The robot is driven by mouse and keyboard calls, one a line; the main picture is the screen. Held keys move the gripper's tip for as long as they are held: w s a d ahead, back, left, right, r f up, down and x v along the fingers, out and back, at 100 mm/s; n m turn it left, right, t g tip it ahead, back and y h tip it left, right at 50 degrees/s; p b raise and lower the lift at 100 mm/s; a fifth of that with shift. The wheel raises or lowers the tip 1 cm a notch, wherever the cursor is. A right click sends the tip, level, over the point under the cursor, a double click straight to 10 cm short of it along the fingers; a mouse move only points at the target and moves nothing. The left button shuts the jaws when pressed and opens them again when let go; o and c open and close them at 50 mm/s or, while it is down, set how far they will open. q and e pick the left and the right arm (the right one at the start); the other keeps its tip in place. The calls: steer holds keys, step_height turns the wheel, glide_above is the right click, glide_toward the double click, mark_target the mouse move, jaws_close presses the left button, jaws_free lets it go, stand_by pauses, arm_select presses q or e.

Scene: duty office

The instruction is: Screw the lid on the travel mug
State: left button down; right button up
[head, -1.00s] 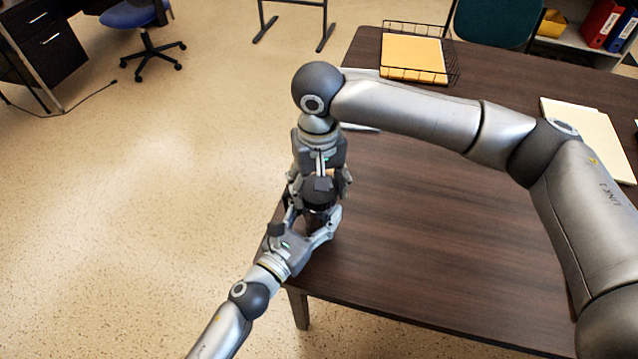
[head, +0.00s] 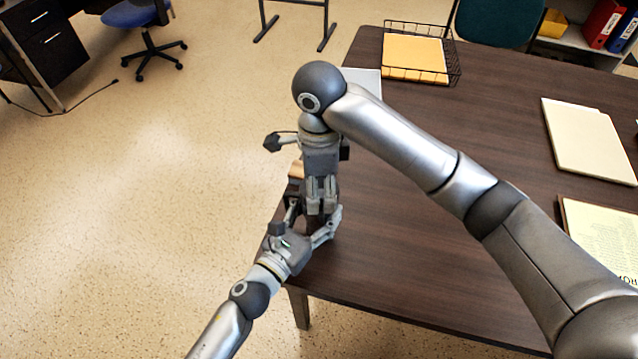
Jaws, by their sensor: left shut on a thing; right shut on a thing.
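The travel mug (head: 316,223) stands at the table's left edge, mostly hidden; only a small dark part shows between the fingers of my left gripper (head: 313,229). My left gripper is shut on the mug from the lower left. My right gripper (head: 321,204) points down directly above it and is shut on the lid. The lid is hidden behind the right gripper's fingers, so I cannot tell how it sits on the mug.
The dark wooden table (head: 420,260) is clear to the right of the mug. A small tan-topped object (head: 297,170) is just behind the grippers. A wire tray (head: 455,65) with yellow folders is at the back.

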steer(key=m, duration=0.3)
steer(key=shift+r, duration=0.1)
steer(key=o, duration=0.9)
steer(key=shift+c, duration=0.2)
